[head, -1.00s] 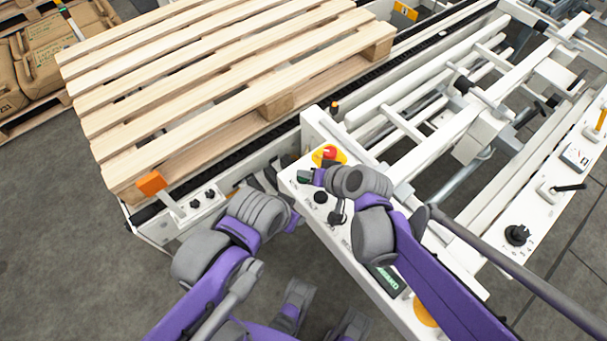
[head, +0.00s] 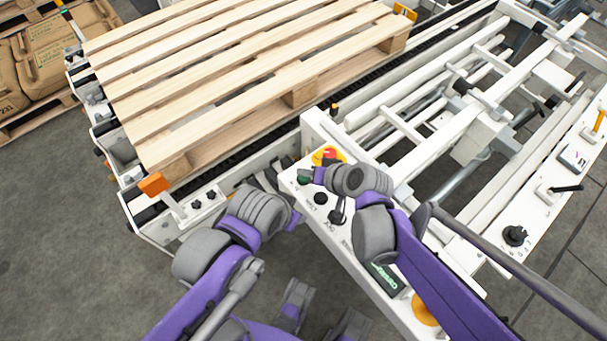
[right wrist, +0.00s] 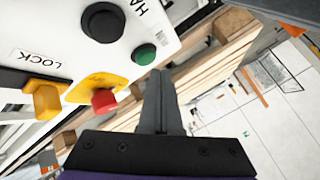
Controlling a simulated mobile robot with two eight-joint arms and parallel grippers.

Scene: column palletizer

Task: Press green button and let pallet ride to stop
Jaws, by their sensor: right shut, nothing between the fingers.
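The wooden pallet (head: 235,75) lies on the dark chain conveyor, its near left end past the orange block (head: 153,184). It also shows in the right wrist view (right wrist: 205,75). The green button (right wrist: 145,54) is on the white control panel (head: 325,215), beside a red emergency button (right wrist: 104,100) on a yellow base. My right gripper (right wrist: 160,75) is shut and empty, its fingertips right beside the green button; I cannot tell whether they touch it. In the head view my right gripper (head: 306,174) is over the panel. My left gripper (head: 293,220) is low beside the panel, its fingers unclear.
A white roller and bar frame (head: 460,110) stands right of the conveyor. Another panel with a black knob (head: 515,235) is at the far right. Brown sacks (head: 45,65) lie on a pallet at the upper left. The grey floor at the lower left is clear.

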